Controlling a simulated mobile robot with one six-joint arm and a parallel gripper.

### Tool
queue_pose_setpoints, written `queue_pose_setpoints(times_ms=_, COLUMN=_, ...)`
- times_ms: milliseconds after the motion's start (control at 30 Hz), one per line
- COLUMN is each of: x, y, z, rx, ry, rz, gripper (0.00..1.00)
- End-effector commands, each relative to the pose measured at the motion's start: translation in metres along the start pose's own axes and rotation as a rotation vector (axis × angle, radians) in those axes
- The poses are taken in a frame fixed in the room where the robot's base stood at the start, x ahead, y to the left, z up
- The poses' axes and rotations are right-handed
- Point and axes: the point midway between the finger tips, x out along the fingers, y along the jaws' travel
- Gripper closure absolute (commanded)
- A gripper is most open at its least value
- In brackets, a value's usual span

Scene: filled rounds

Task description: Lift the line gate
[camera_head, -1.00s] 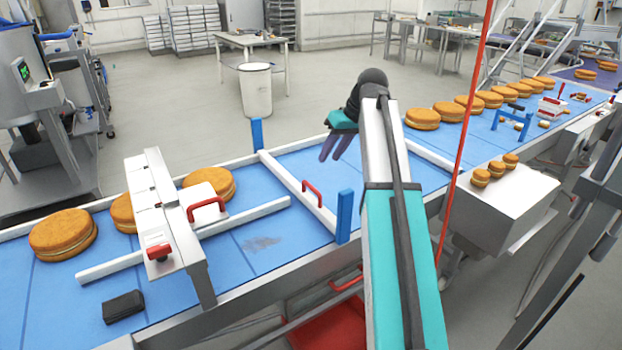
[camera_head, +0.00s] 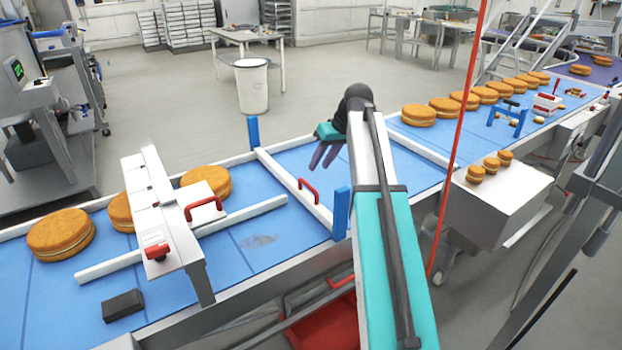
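The line gate (camera_head: 285,178) is a white bar lying across the blue conveyor between two blue posts (camera_head: 253,132), with a red handle (camera_head: 308,187) near its middle. It sits low, at belt level. My gripper (camera_head: 318,160) hangs above the belt, just behind and right of the gate's handle, clear of it in the picture. Its purplish fingers point down; the gap between them is too small and angled to judge. I see nothing held in them. My teal and white arm covers part of the belt right of the gate.
A metal bridge unit (camera_head: 165,215) with red handles spans the belt at left, with filled rounds (camera_head: 62,234) under and beside it. A black block (camera_head: 122,305) lies on the near belt. More rounds (camera_head: 419,115) line the far right belt. A red vertical cord (camera_head: 459,140) hangs right of my arm.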

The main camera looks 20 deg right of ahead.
Motion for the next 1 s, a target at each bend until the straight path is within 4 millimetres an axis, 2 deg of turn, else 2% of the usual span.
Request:
queue_pose_setpoints(times_ms=700, x=0.076, y=0.0, z=0.0, rx=0.001, ry=-0.001, rz=0.0, gripper=0.69)
queue_pose_setpoints(times_ms=1000, x=0.09, y=0.0, z=0.0, rx=0.0, ry=0.0, rz=0.0, gripper=0.69)
